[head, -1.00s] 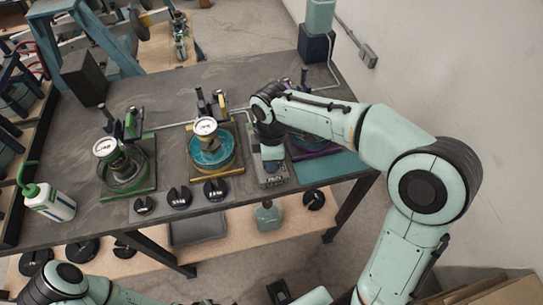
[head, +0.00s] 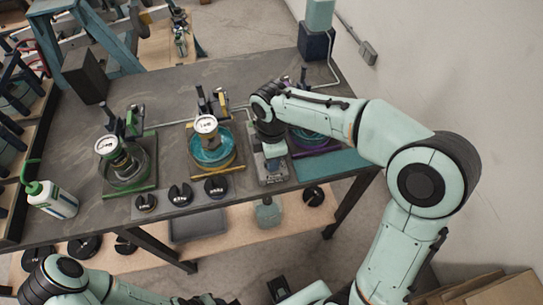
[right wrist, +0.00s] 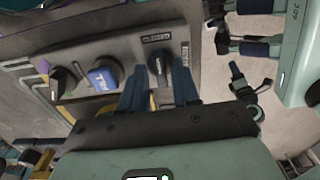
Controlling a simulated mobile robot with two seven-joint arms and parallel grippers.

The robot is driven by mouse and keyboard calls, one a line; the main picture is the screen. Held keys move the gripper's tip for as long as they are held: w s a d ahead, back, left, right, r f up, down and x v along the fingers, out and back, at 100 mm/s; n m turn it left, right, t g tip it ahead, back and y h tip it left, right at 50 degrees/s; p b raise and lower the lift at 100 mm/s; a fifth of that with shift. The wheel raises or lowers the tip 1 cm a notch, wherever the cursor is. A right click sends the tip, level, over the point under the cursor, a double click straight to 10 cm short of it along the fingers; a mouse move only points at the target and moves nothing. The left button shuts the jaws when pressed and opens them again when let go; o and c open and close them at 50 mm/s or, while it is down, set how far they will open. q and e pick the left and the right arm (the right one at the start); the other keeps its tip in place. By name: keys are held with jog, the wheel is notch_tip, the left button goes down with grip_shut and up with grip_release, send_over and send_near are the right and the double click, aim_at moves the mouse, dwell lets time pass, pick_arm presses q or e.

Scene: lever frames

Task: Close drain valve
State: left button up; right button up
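My right gripper (right wrist: 158,82) is at a dark control panel (right wrist: 122,30) in the right wrist view. Its two dark blue fingers stand on either side of a black knob (right wrist: 158,63) below small labels, whose text is too small to read. The fingers look open, with the knob between them; contact is unclear. A blue block-like knob (right wrist: 103,78) and another black knob (right wrist: 62,82) sit to the left. In the head view the right gripper (head: 274,152) hangs over the grey control box (head: 272,178) and hides part of it. My left arm is at the lower left; its fingers are not clear.
Black round weights (head: 180,194) line the front edge. A white bottle with a green cap (head: 52,200) stands at the left. A wall is at the right.

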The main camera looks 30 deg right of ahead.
dwell(0.3)
pick_arm(q)
jog(key=w+r+p, duration=0.1)
jog(key=r+p, duration=0.1)
jog(key=shift+w+r, duration=0.35)
jog(key=shift+r, duration=0.05)
pick_arm(e)
notch_tip(320, 180, up, 13)
jog(key=shift+r, duration=0.2)
dwell(0.4)
